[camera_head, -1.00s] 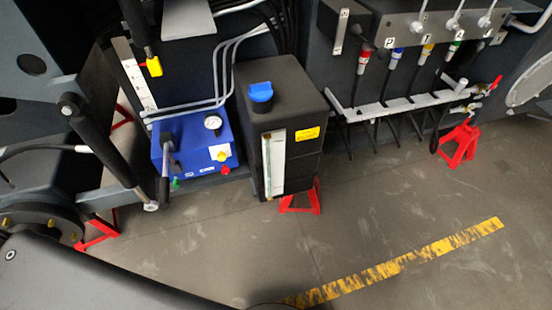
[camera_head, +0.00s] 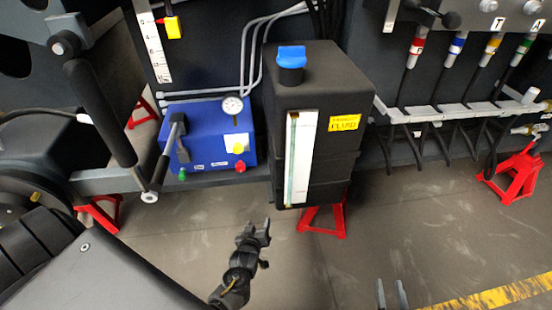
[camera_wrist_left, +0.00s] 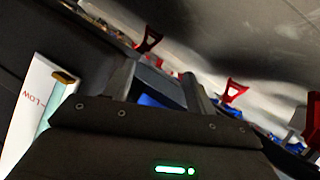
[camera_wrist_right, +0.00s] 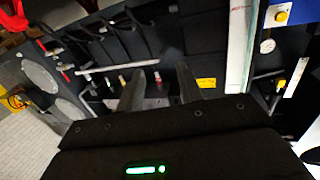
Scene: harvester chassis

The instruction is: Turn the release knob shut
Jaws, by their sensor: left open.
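The blue pump unit (camera_head: 205,118) stands at left centre in the head view. It carries a pressure gauge (camera_head: 232,106), a black lever (camera_head: 172,140), a yellow knob (camera_head: 239,149) on a white plate, a red knob (camera_head: 240,166) and a small green knob (camera_head: 182,174). I cannot tell from the labels which is the release knob, nor how far it is turned. My left gripper (camera_head: 255,232) is open and empty, below and in front of the unit, apart from it. My right gripper (camera_head: 392,295) is open and empty at the bottom edge; its spread fingers show in the right wrist view (camera_wrist_right: 160,88).
A black fluid tank (camera_head: 335,110) with a blue cap (camera_head: 291,60) stands right of the unit. A black handle bar (camera_head: 100,112) rises at its left. A red stand (camera_head: 514,175) and hose rack (camera_head: 465,110) are at the right. The floor in front is clear.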

